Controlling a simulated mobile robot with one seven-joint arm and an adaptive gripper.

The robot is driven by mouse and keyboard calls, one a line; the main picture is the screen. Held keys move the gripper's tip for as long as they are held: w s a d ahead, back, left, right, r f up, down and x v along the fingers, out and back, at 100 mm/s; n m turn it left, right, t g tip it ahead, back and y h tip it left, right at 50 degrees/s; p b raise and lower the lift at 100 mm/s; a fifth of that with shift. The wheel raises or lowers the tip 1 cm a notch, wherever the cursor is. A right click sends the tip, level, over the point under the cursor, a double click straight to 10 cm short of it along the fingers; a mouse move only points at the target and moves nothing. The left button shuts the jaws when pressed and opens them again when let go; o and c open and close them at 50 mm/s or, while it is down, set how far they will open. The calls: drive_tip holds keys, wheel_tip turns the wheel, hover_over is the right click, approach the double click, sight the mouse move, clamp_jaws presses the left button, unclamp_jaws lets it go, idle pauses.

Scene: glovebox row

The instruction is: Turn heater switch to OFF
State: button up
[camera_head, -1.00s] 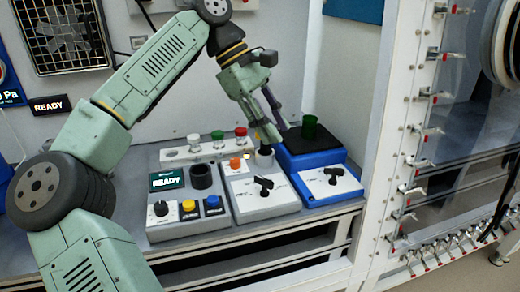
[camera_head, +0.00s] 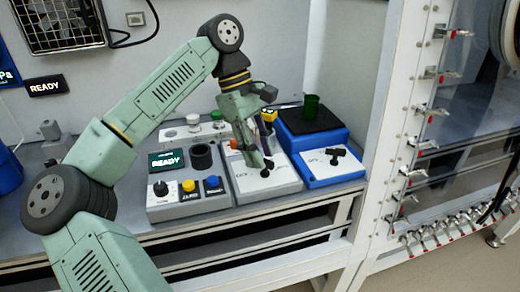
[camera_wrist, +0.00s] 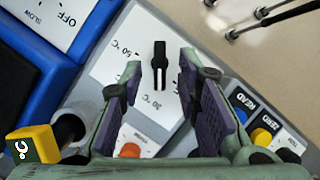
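The heater switch is a black lever knob with a white line on a white plate marked 50 °C and 30 °C. In the wrist view the knob (camera_wrist: 159,62) stands roughly upright in the picture; no OFF mark shows on this plate. In the head view the knob (camera_head: 267,170) is on the grey heater box (camera_head: 276,184), partly behind the fingers. My gripper (camera_head: 257,160) is over this box, pointing down. In the wrist view my gripper (camera_wrist: 162,72) is open, one finger on each side of the knob, with gaps visible. Contact with the knob is not visible.
A yellow-topped item (camera_wrist: 33,145) is close to the left finger. The grey panel (camera_head: 185,205) with READY screen and buttons is left. A white frame post (camera_head: 385,110) is right.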

drive_tip(key=shift+d+f, duration=0.1)
drive_tip(key=shift+f, duration=0.05)
clamp_jaws()
idle(0.4)
